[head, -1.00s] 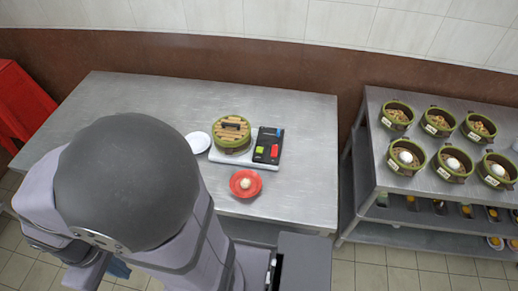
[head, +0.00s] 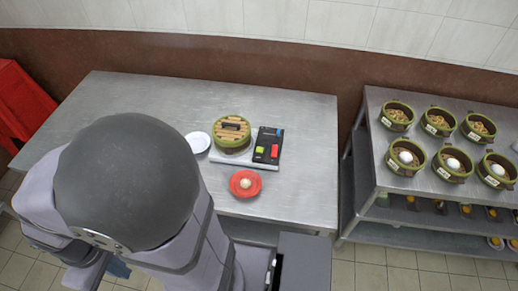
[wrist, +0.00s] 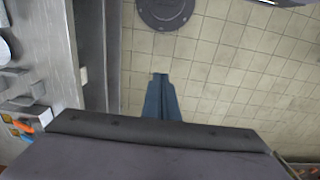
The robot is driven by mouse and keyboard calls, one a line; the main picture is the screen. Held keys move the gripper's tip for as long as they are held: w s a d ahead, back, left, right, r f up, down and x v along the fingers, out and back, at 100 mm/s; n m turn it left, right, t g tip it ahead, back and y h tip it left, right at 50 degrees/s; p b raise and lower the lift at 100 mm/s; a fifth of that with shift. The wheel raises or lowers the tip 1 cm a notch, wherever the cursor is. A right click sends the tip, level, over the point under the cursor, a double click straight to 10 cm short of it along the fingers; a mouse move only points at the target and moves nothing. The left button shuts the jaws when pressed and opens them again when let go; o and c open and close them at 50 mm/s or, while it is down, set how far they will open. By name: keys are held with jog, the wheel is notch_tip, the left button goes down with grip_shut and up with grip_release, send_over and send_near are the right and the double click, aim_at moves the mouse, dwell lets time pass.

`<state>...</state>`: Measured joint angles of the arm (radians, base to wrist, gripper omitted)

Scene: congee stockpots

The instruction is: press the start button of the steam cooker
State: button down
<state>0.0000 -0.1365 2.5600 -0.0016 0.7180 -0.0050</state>
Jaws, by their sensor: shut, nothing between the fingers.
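The steam cooker stands on the steel table in the head view. It has a round green steamer with a slatted wooden lid (head: 231,130) on a pale base (head: 229,157). Its black control panel (head: 268,138) is on the right, with a green button (head: 261,149) and a red button (head: 274,151). I cannot read any labels on them. My gripper (wrist: 160,76) shows blue fingers, shut and empty, over the tiled floor in the wrist view. It is away from the cooker, off the table's front. In the head view my arm mostly hides it.
A red plate with a pale round item (head: 245,184) sits in front of the cooker. A white dish (head: 198,142) is left of it. A steel shelf (head: 374,160) with several green pots stands right. A red stool (head: 22,100) is far left. The table's right side is clear.

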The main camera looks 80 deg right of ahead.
jog(key=shift+d, duration=0.1)
jog(key=s+d+f+m+y, duration=0.1)
jog(key=s+d+f+m, duration=0.2)
jog(key=d+m, duration=0.15)
jog(key=s+d+f+m+g+y, duration=0.1)
jog(key=s+d+f+m, duration=0.1)
jog(key=s+d+m, duration=0.3)
jog(key=s+d+f+m+y, duration=0.1)
jog(key=s+d+f+m, duration=0.15)
jog(key=d, duration=0.35)
jog(key=d+f+m+t+h, duration=0.25)
jog(key=d+m, duration=0.25)
jog(key=d, duration=0.5)
jog(key=d+f+m+t+h, duration=0.15)
jog(key=d+f+m, duration=0.35)
jog(key=d, duration=0.5)
jog(key=s+d+r+m+g+h, duration=0.1)
jog(key=s+d+r+m+h, duration=0.15)
jog(key=d, duration=0.45)
jog(key=s+d+r+m+g+h, duration=0.1)
jog(key=d+r+m+g+h, duration=0.1)
jog(key=d+r+m+h, duration=0.3)
jog(key=s+d+r+m+g, duration=0.2)
jog(key=s+d+g, duration=0.1)
jog(key=s+d, duration=0.2)
jog(key=shift+s+r+g, duration=0.15)
jog(key=shift+s+g, duration=0.25)
jog(key=shift+s, duration=0.75)
